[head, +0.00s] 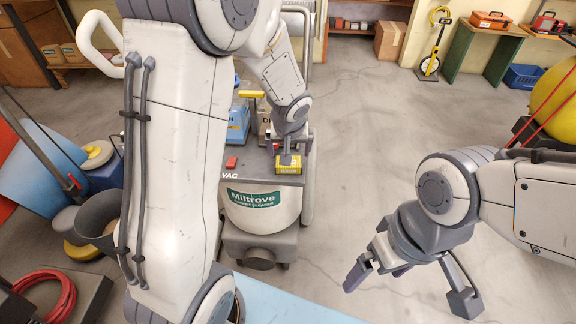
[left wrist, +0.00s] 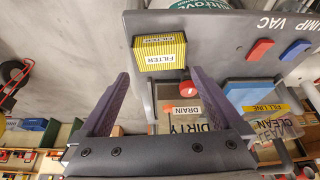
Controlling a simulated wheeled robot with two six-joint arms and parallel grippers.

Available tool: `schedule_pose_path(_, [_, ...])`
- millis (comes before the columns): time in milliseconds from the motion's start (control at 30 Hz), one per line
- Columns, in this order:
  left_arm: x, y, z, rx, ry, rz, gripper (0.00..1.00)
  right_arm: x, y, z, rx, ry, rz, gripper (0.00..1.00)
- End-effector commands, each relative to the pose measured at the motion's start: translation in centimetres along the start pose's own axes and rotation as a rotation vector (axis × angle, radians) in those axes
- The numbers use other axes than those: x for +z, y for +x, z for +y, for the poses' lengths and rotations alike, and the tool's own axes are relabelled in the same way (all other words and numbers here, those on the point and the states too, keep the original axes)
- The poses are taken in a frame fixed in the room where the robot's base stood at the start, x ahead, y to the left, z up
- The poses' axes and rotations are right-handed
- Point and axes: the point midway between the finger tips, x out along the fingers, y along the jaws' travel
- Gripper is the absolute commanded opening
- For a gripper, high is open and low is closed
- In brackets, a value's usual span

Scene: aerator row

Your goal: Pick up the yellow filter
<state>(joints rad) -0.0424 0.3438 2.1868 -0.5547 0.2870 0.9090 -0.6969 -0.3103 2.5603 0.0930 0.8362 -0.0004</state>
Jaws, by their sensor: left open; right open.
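The yellow filter (head: 289,168) is a small box at the near edge of the grey top of the Miltrove vacuum (head: 259,205). In the left wrist view the filter (left wrist: 160,50) shows its striped top and the word FILTER. My left gripper (head: 288,151) is open and just behind the filter in the head view, its fingers partly hidden by its own wrist. In the left wrist view the filter lies beyond and between its two fingertips (left wrist: 158,77); I cannot tell if they touch it. My right gripper (head: 411,284) is open and empty over the floor at the right.
A red piece (left wrist: 260,50) and a blue piece (left wrist: 296,50) sit beside the filter on the deck. Tanks marked DIRTY (left wrist: 185,118) and CLEAN (left wrist: 270,127) are close to the left gripper. Bins and a red hose (head: 45,293) crowd the left. The floor (head: 365,130) at right is clear.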

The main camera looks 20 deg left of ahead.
Motion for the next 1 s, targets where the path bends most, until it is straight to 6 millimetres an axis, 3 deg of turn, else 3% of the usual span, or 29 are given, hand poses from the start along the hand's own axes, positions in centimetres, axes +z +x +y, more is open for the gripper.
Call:
schedule_pose_path(267, [-0.4, 4.2, -0.1, -0.001, 0.000, -0.003, 1.00, 0.0, 1.0, 0.1, 0.000, 0.000, 0.000, 0.96])
schedule_pose_path(567, [-0.5, 4.7, -0.1, 0.000, 0.000, -0.001, 1.00, 0.0, 1.0, 0.1, 0.000, 0.000, 0.000, 0.96])
schedule_pose_path(600, [-0.5, 4.7, -0.1, 0.000, 0.000, -0.001, 0.96, 0.0, 1.0, 0.1, 0.000, 0.000, 0.000, 0.96])
schedule_pose_path(733, [-0.5, 4.7, -0.1, 0.000, 0.000, -0.001, 0.46, 0.0, 1.0, 0.1, 0.000, 0.000, 0.000, 0.96])
schedule_pose_path(767, [-0.5, 4.7, -0.1, 0.000, 0.000, -0.001, 0.39, 0.0, 1.0, 0.1, 0.000, 0.000, 0.000, 0.96])
schedule_pose_path(1000, [-0.5, 4.6, -0.1, 0.000, 0.000, 0.000, 0.39, 0.0, 0.9, 0.1, 0.000, 0.000, 0.000, 0.96])
